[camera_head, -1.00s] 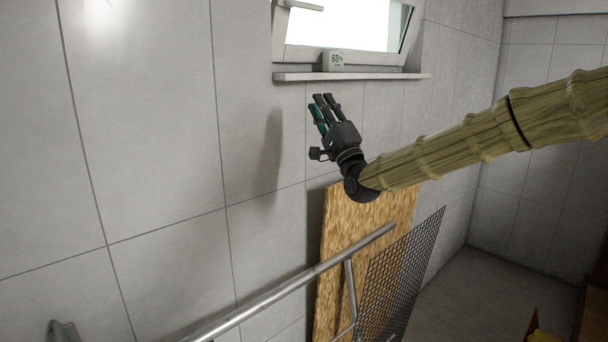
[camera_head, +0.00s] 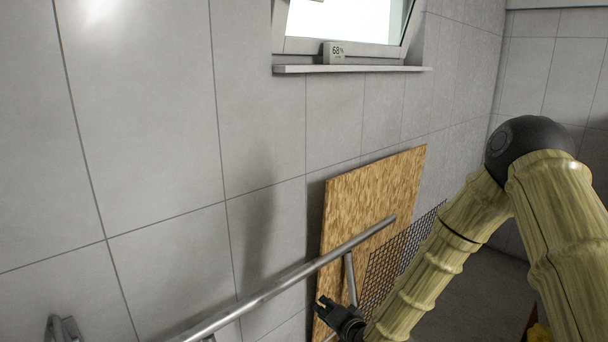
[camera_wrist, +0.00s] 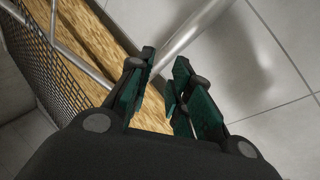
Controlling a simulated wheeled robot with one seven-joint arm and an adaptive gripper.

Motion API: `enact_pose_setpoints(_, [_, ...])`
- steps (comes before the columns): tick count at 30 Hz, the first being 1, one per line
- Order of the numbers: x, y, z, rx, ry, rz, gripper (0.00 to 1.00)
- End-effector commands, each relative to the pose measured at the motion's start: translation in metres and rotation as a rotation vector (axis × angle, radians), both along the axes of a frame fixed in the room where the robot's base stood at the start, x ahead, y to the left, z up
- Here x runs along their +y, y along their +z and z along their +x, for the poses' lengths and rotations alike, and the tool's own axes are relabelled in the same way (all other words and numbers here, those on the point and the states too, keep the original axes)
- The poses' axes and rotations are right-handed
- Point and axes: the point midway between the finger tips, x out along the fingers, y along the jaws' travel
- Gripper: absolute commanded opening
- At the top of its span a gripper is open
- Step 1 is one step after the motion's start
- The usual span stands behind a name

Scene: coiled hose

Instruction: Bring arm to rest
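My gripper (camera_wrist: 165,62) shows in the wrist view with dark teal fingers. The fingertips stand apart with a narrow gap, and nothing is held between them. In the head view my gripper (camera_head: 338,316) is low at the bottom edge, just under the metal rail and in front of the wooden board. Its fingers are hard to make out there. My arm is bent at a dark elbow joint at the right, with the forearm sloping down to the left.
A metal rail (camera_head: 285,284) runs diagonally near my gripper; it also shows in the wrist view (camera_wrist: 190,32). Behind it, a wooden board (camera_head: 375,190) and a black mesh panel (camera_head: 395,254) lean by the tiled wall.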

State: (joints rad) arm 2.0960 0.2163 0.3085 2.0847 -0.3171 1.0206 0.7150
Motion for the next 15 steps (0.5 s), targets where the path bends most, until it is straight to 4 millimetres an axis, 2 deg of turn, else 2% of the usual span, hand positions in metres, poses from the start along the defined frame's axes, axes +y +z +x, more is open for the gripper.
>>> enact_pose_setpoints(1, [-0.004, -0.026, -0.019, 0.045, 0.011, -0.045, 0.21])
enact_pose_setpoints(6, [-0.025, -0.098, -0.083, 0.185, 0.059, -0.202, 0.21])
enact_pose_setpoints(11, [-0.048, -0.156, -0.151, 0.319, 0.119, -0.344, 0.21])
enact_pose_setpoints(15, [-0.071, -0.198, -0.217, 0.442, 0.187, -0.464, 0.21])
